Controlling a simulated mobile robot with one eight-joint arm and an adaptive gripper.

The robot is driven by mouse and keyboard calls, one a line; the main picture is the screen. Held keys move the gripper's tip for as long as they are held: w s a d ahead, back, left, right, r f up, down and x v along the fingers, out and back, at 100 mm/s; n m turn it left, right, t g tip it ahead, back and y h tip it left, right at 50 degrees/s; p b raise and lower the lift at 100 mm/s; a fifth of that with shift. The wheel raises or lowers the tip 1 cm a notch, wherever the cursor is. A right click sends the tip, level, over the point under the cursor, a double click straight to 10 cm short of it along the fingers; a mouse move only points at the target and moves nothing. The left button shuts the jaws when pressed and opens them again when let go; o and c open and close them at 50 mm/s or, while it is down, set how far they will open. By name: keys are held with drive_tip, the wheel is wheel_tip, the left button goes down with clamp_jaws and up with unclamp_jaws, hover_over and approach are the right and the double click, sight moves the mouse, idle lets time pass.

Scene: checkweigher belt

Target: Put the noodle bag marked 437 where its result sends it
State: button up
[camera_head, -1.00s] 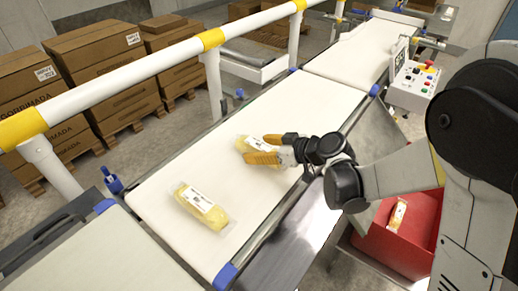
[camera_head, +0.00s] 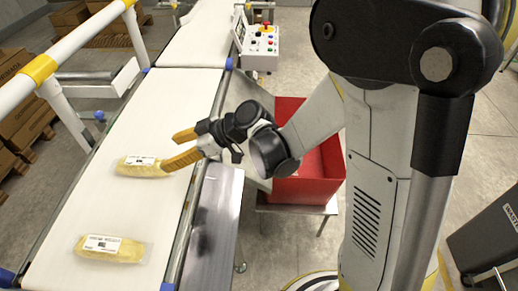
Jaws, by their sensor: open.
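Two clear bags of yellow noodles with white labels lie flat on the white belt. The farther bag (camera_head: 136,166) is just beyond my gripper's fingertips; the nearer bag (camera_head: 112,248) lies at the belt's near end. The label print is too small to read, so I cannot tell which is marked 437. My gripper (camera_head: 172,151) is open and empty, its two orange fingers pointing left over the belt. The lower finger's tip overlaps the farther bag's right end in the picture; contact cannot be told.
A red bin (camera_head: 318,187) stands right of the belt, partly hidden by my arm. A control panel (camera_head: 262,46) with buttons and a screen is at the far side. A white and yellow rail (camera_head: 80,42) runs along the left. A dark grey container (camera_head: 492,235) stands at the right.

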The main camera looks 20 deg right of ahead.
drive_tip(key=s+d+r+m+t+h, duration=0.1)
drive_tip(key=s+d+r+m+h, duration=0.1)
drive_tip(key=d, duration=0.6)
drive_tip(key=s+d+r+m+h, duration=0.3)
drive_tip(key=s+d+m+h, duration=0.2)
drive_tip(key=s+d, duration=0.3)
drive_tip(key=s+d+r+m+t+h, duration=0.1)
drive_tip(key=s+d+r+m+h, duration=0.1)
drive_tip(key=s+d+m+h, duration=0.2)
drive_tip(key=s+d+m, duration=0.2)
drive_tip(key=d, duration=0.2)
drive_tip(key=shift+d+r+t, duration=0.15)
drive_tip(key=shift+t, duration=0.15)
